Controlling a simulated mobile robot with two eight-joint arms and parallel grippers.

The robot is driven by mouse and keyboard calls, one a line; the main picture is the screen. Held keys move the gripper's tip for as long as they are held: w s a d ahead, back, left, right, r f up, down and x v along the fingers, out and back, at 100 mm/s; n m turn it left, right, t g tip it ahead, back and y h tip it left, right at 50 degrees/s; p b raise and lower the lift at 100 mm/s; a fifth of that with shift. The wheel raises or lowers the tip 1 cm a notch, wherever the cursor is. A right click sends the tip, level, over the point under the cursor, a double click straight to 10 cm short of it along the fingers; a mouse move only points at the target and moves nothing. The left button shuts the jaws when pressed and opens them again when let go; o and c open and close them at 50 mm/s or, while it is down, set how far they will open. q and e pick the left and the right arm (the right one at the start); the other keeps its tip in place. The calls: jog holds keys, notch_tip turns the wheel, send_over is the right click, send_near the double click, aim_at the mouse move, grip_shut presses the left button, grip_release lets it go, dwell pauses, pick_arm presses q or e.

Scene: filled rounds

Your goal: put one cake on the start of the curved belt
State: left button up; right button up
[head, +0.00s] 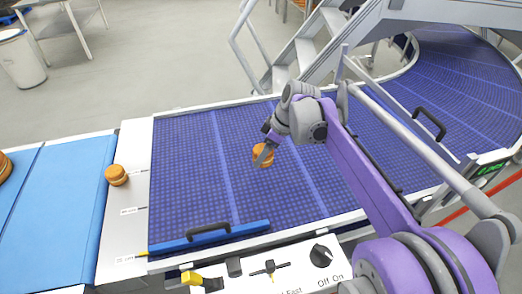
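One small round orange-brown cake (258,161) is at my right gripper (265,154), over the dark blue curved belt (190,160). A grey finger lies across the near side of this cake; the other finger is hidden. I cannot tell whether the fingers press on the cake, or whether it rests on the belt. A second cake (117,175) sits on the pale strip (125,215) between the light blue belt (60,200) and the dark blue belt. My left gripper is out of view.
Part of another cake (4,166) shows at the left edge. A control panel (290,265) with a black knob stands in front of the belt. A blue bar with a black handle (208,233) lies along the belt's front edge. Grey steps (300,55) stand behind.

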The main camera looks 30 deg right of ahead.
aim_at(265, 164)
jog(key=f, duration=0.4)
jog(key=shift+s+f, duration=0.3)
jog(key=shift+s, duration=0.05)
jog(key=shift+w+f+b, duration=0.1)
jog(key=shift+f+b, duration=0.2)
jog(key=shift+f, duration=1.95)
jog(key=shift+f, duration=0.15)
jog(key=o, duration=0.8)
jog(key=shift+c, duration=0.2)
jog(key=v, duration=1.2)
jog(key=shift+p, duration=0.45)
